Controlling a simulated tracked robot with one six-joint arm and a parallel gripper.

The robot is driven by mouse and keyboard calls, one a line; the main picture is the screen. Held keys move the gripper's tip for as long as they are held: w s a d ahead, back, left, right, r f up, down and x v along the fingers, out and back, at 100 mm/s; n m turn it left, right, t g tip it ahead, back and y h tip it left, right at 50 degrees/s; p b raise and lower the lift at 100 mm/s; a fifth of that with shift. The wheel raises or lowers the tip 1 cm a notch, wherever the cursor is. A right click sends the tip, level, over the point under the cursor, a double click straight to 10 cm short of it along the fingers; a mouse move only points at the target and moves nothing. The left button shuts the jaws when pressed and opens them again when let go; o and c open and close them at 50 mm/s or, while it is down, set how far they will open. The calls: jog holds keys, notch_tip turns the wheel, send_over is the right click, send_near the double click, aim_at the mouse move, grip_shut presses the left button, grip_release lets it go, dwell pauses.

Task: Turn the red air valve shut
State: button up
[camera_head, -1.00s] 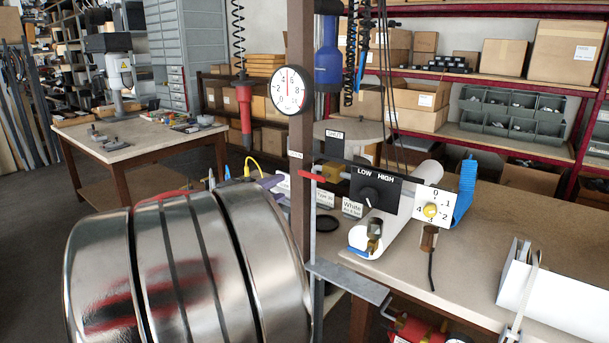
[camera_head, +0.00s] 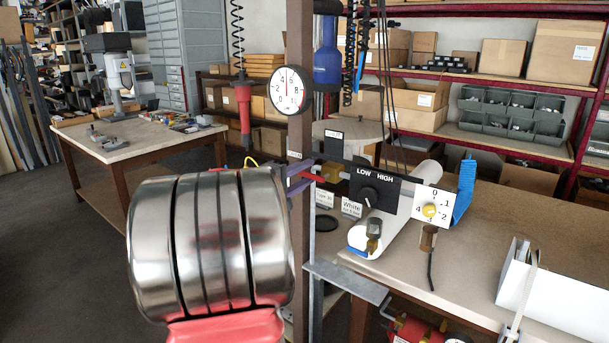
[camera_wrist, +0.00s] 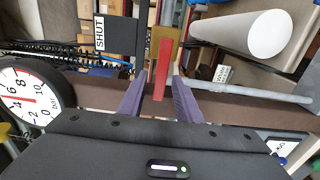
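The red valve lever (camera_head: 308,176) sits beside the brown post, attached to a brass valve body (camera_head: 331,173). In the wrist view the red lever (camera_wrist: 162,68) stands between the two purple fingers of my gripper (camera_wrist: 162,76). The fingers are apart, and a narrow gap shows on each side of the lever. A black plate with a white SHUT label (camera_wrist: 100,32) is left of the lever in the wrist view.
A round pressure gauge (camera_head: 288,90) is on the brown post (camera_head: 299,45). A black LOW/HIGH switch box (camera_head: 376,190) and a white dial plate (camera_head: 433,206) are right of the valve. A grey bracket (camera_head: 345,281) sticks out below. A white roll (camera_head: 405,215) lies on the bench.

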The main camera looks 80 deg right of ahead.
jog(key=shift+c, duration=0.3)
grip_shut()
jog(key=shift+f, duration=0.1)
